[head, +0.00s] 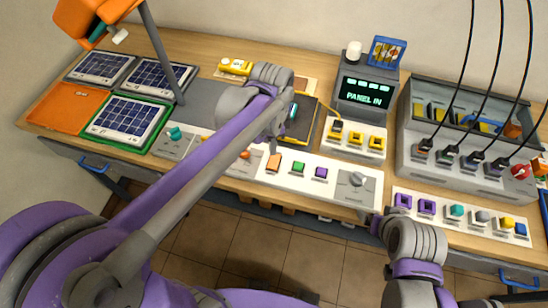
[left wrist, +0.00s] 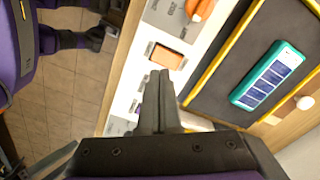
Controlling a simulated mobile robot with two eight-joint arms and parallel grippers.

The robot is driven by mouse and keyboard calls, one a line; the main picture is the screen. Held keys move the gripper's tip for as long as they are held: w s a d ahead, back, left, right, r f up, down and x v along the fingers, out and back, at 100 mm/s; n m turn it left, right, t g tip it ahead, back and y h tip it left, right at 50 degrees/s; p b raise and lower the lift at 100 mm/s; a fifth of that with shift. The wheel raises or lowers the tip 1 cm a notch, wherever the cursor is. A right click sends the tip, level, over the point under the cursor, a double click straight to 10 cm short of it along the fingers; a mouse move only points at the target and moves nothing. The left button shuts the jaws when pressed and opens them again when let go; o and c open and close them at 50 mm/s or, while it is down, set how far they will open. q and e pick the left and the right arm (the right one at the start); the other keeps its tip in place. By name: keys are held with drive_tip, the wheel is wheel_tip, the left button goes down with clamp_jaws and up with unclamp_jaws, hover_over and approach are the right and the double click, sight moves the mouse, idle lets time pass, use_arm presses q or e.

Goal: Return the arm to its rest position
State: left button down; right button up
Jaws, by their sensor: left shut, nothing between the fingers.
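My left arm reaches in from the lower left across the workbench (head: 225,185). My left gripper (head: 274,146) points down over the front part of the bench, close to the orange block in the white strip. In the left wrist view its fingers (left wrist: 158,95) are together with nothing between them. My right gripper (head: 368,217) is low at the bench's front edge, below the grey knob panel; it also shows, dark and small, at the upper left of the left wrist view (left wrist: 98,36). Its finger opening is too small to tell.
A teal cell panel (left wrist: 267,76) lies on a dark yellow-edged mat (left wrist: 222,65) beside the left gripper. An orange block (left wrist: 166,57) sits in the white strip. A display box (head: 366,92), a grey cable rack (head: 412,160) and solar panels (head: 125,118) line the bench.

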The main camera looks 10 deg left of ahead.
use_arm(q)
drive_tip(key=shift+s, duration=0.15)
drive_tip(key=s+a+f+n+t, duration=0.2)
drive_tip(key=s+a+n+t, duration=0.3)
drive_tip(key=s+n, duration=0.7)
drive_tip(key=shift+a+f+t, duration=0.35)
drive_tip(key=shift+a+t, duration=0.05)
drive_tip(key=shift+a, duration=0.45)
